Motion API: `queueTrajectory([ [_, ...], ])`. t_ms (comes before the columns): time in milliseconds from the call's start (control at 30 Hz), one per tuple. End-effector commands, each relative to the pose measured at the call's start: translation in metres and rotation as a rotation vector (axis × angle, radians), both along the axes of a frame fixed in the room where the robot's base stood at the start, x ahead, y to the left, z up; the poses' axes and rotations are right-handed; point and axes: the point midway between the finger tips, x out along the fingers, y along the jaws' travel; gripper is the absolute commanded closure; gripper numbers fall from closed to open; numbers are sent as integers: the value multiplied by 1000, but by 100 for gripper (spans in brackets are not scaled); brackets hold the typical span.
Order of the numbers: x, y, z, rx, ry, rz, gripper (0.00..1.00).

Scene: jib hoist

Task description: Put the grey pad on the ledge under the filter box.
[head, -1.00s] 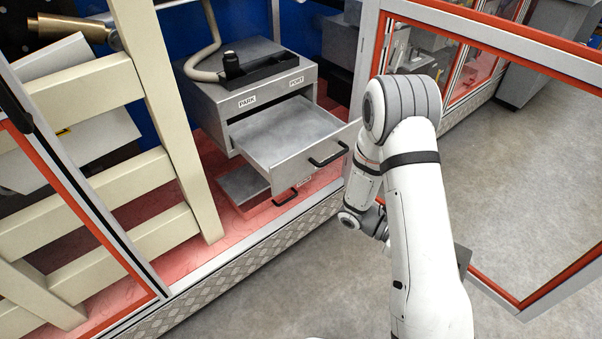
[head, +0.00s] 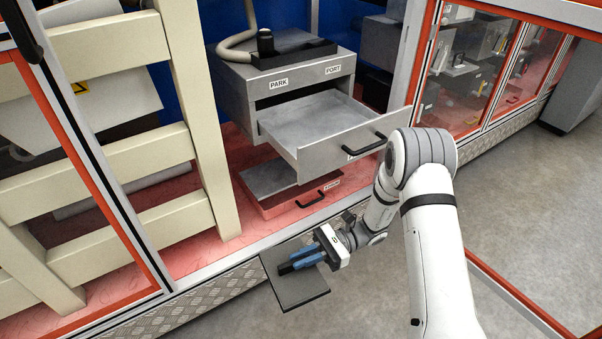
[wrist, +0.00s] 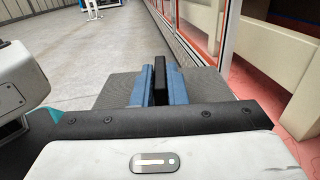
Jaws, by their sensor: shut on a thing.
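My gripper (head: 290,267) is shut on the grey pad (head: 302,291), a flat dark square plate. Its blue fingers close on a black upright grip on the pad's top. The pad is held outside the cell, in front of the tread-plate sill. The wrist view shows the blue fingers (wrist: 160,85) on the black grip, with the pad (wrist: 116,90) spread out on both sides. I cannot tell for sure which thing is the filter box; a pale box (head: 95,100) stands behind cream beams at the left. No ledge under it shows clearly.
A grey cabinet (head: 235,95) marked PARK and PORT has its upper drawer (head: 315,130) pulled out, above a lower tray (head: 275,180). Cream beams (head: 200,120) and an orange-edged door frame (head: 110,220) bound the left. Open floor (head: 510,210) lies to the right.

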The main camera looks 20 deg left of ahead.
Motion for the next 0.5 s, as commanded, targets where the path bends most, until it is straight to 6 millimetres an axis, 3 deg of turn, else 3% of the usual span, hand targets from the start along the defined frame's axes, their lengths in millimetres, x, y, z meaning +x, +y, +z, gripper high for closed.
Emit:
queueTrajectory([
  [33, 15, 15, -10, 1, -2, -92, 100],
  [233, 88, 62, -18, 2, -4, -485, 100],
  [400, 160, 81, -22, 1, -2, -823, 100],
  [500, 202, 80, -24, 2, -2, -1014, 100],
])
